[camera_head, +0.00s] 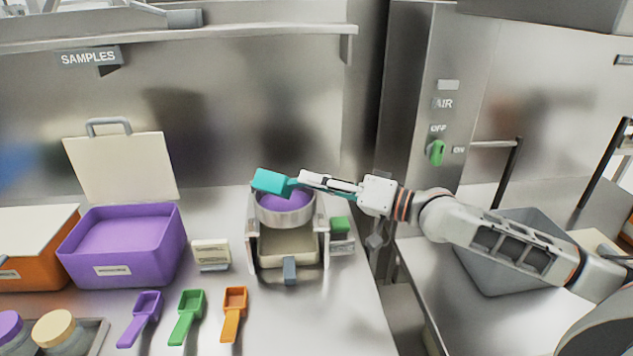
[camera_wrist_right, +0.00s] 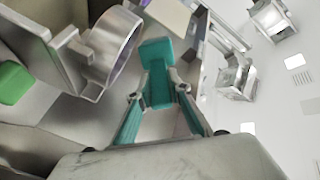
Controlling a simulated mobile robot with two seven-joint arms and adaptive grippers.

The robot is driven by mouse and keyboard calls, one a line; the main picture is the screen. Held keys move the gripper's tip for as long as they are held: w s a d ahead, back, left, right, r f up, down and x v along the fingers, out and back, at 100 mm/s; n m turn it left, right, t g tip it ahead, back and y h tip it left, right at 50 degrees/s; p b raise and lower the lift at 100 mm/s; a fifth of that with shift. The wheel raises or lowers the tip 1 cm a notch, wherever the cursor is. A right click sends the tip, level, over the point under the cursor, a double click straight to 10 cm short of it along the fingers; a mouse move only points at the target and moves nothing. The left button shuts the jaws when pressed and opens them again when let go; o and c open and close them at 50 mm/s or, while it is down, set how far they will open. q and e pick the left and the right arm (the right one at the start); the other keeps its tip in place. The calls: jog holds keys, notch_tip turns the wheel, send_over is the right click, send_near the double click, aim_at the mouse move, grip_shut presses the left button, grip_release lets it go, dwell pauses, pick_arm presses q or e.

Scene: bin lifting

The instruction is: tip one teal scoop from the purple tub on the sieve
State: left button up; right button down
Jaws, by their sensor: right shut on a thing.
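My right gripper (camera_head: 318,181) is shut on the handle of the teal scoop (camera_head: 271,181). The scoop is tilted over the rim of the round metal sieve (camera_head: 287,216), and purple material (camera_head: 285,200) shows inside the sieve. In the right wrist view the teal scoop (camera_wrist_right: 157,75) sits between the fingers, beside the sieve (camera_wrist_right: 115,48). The inside of the scoop is hidden in the head view. The purple tub (camera_head: 128,262) stands at the left with its pale lid raised and purple contents inside. My left gripper is not in view.
Purple (camera_head: 140,318), green (camera_head: 188,316) and orange (camera_head: 233,313) scoops lie in front. The sieve sits on a metal stand with a green button (camera_head: 340,224). A small box (camera_head: 211,253) is left of it. An orange tub (camera_head: 35,257) is far left; a grey bin (camera_head: 505,285) is right.

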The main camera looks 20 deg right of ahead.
jog(key=n, duration=0.4)
jog(key=shift+s+a+r, duration=0.25)
jog(key=shift+r, duration=0.1)
jog(key=shift+f+n, duration=0.1)
jog(key=shift+n, duration=0.2)
jog(key=shift+a+f+n, duration=0.1)
jog(key=shift+f+n, duration=0.05)
jog(key=shift+n, duration=0.45)
jog(key=n, duration=0.3)
jog(key=shift+s+a+f, duration=0.15)
jog(key=shift+s+f, duration=0.05)
